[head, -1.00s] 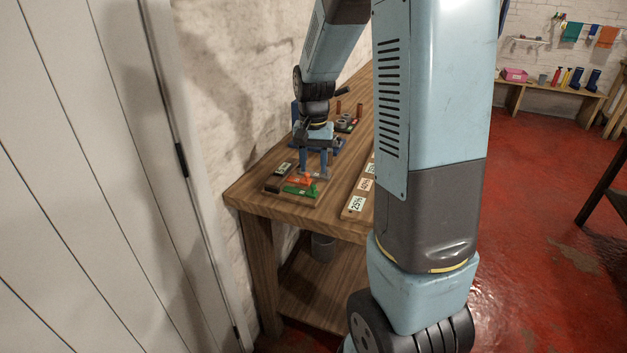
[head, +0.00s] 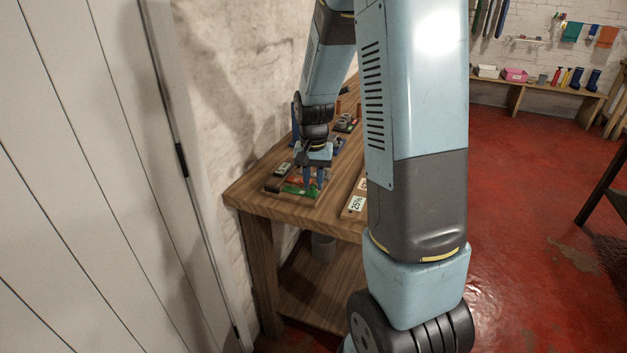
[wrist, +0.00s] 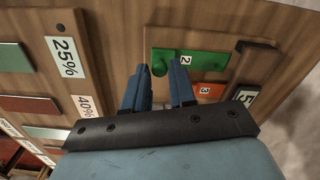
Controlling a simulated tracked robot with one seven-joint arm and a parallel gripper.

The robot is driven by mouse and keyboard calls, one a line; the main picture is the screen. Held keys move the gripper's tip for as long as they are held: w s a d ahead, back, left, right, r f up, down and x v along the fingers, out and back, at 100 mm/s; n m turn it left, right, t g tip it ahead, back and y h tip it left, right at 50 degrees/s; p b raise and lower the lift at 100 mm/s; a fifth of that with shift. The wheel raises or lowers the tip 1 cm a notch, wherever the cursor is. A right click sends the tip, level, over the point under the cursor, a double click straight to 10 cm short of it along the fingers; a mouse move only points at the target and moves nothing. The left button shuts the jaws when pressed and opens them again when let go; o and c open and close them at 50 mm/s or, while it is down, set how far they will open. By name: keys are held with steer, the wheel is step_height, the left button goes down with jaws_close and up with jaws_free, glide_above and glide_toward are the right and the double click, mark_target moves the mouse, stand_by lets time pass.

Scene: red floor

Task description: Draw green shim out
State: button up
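In the head view the green shim (head: 293,190) shows near the bench's front edge, partly hidden by my gripper. My gripper (wrist: 159,72) is open and points down at the knob end. My gripper (head: 313,184) also shows in the head view.
An orange shim (wrist: 210,91) marked 3 and a dark piece with a white label (wrist: 246,96) lie beside the green one. A board with percentage labels (wrist: 66,57) lies on the other side. More parts (head: 346,123) stand farther back on the bench.

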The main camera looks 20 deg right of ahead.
jaws_close()
steer(key=shift+s+d, duration=0.35)
steer(key=shift+o, duration=1.9)
jaws_free()
steer(key=shift+r, duration=0.1)
step_height(320, 180, up, 14)
steer(key=shift+f, duration=0.25)
